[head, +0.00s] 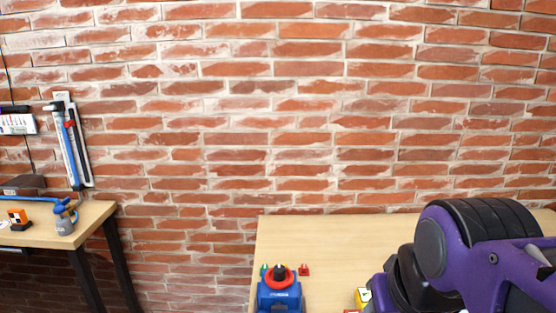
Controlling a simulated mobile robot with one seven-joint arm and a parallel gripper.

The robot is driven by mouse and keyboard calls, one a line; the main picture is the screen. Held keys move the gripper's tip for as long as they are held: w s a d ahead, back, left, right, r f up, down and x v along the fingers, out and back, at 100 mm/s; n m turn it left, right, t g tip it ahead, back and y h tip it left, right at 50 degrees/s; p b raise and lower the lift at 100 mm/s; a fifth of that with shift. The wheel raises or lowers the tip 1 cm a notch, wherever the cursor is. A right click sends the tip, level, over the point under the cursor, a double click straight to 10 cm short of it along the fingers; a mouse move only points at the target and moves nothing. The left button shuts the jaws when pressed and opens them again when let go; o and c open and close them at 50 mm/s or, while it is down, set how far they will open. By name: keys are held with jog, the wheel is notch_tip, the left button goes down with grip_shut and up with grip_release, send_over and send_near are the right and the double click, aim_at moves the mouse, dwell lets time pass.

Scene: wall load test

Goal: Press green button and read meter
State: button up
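A small green piece (264,269) shows on the wooden table, at the left of a blue device (279,300). It may be the green button, but it is too small to tell. The blue device has a red ring (279,276) with a black knob on top. A small red piece (304,270) is at its right. A yellow item (362,297) is partly hidden by my purple arm; I cannot tell whether it is a meter. No meter reading is legible. My gripper is not in view.
The wooden table (320,238) stands against a brick wall (230,120), with bare surface at the back. At left is another table (90,222) with a grey-blue torch-like tool (65,220) and an orange-black block (18,219). A blue-and-white tube instrument (70,145) hangs above.

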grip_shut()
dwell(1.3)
